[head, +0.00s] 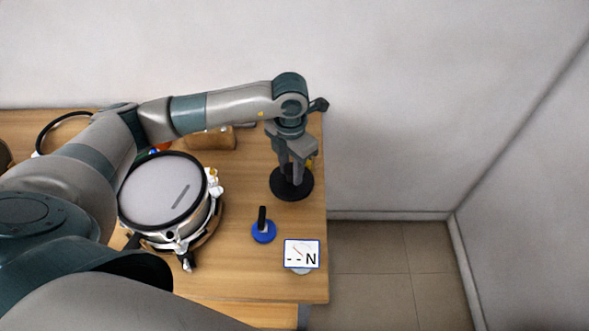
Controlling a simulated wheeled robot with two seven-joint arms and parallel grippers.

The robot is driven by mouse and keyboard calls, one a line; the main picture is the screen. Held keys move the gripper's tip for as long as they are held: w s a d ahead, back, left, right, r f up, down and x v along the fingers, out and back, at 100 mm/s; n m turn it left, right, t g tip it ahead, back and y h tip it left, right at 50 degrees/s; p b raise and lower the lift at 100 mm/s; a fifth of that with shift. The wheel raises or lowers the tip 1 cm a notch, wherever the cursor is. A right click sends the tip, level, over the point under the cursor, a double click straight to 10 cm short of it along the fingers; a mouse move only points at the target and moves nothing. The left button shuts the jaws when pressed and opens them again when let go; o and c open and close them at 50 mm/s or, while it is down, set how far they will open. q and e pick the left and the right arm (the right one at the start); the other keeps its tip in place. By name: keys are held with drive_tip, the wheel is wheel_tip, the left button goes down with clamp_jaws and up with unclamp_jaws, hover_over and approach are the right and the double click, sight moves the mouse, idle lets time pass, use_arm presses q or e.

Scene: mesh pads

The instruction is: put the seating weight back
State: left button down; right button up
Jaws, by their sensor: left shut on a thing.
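My left gripper (292,168) points down near the table's right edge. It is shut on the upper part of a black round weight (301,192), which I take for the seating weight. The weight's wide disc shows below the fingers, and its grip is mostly hidden by them. I cannot tell whether the disc touches the table. A drum with a pale mesh pad (150,190) and black rim stands to the left, with a grey bar-shaped mark on its surface. My right gripper is not in view.
A blue disc with a black upright handle (263,232) stands on the wooden table (240,275). A small display reading "--N" (301,254) is at the front right. A wooden block (212,138) and a black hoop (62,128) are behind. The table ends just right of the weight.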

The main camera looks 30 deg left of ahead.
sight(291, 179)
use_arm(q)
drive_tip(key=shift+w+r, duration=0.1)
idle(0.3)
drive_tip(key=shift+f+p, duration=0.7)
drive_tip(key=shift+f, duration=0.25)
drive_tip(key=shift+f+p, duration=0.3)
drive_tip(key=shift+f, duration=0.7)
drive_tip(key=shift+f, duration=0.1)
drive_tip(key=c, duration=1.4)
unclamp_jaws()
drive_tip(key=shift+f, duration=0.1)
drive_tip(key=shift+c, duration=0.2)
drive_tip(key=shift+o, duration=0.7)
drive_tip(key=shift+s, duration=0.2)
